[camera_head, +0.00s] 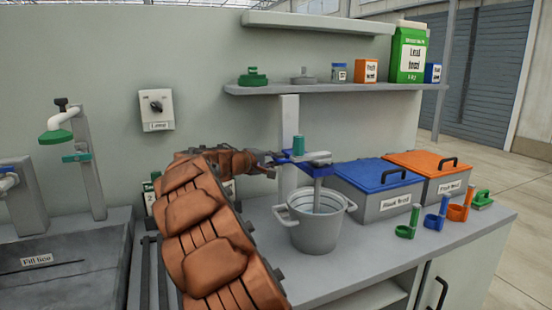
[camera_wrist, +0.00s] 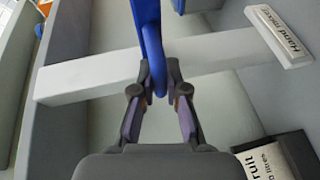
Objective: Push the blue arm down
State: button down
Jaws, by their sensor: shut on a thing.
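My gripper (camera_head: 275,159) reaches the arm's left end from the left. In the wrist view my gripper (camera_wrist: 157,92) is shut on that end, one finger on each side. The white post (camera_head: 289,118) stands behind; a sign reading "Hand mixer" (camera_wrist: 282,35) shows in the wrist view.
A blue-lidded box (camera_head: 375,176) and an orange-lidded box (camera_head: 425,162) stand right of the bucket. Several coloured scoops (camera_head: 408,226) lie in front of them. A shelf (camera_head: 330,88) with jars and cartons hangs above. A sink (camera_head: 60,285) is at left.

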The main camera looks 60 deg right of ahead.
jog(key=shift+f, duration=0.5)
jog(key=c, duration=1.2)
grip_release()
jog(key=shift+a+r, duration=0.1)
jog(key=shift+a, duration=0.05)
jog(key=v, duration=1.1)
jog(key=shift+w+a+r, duration=0.1)
jog(key=shift+a+r, duration=0.05)
jog(key=shift+a, duration=0.2)
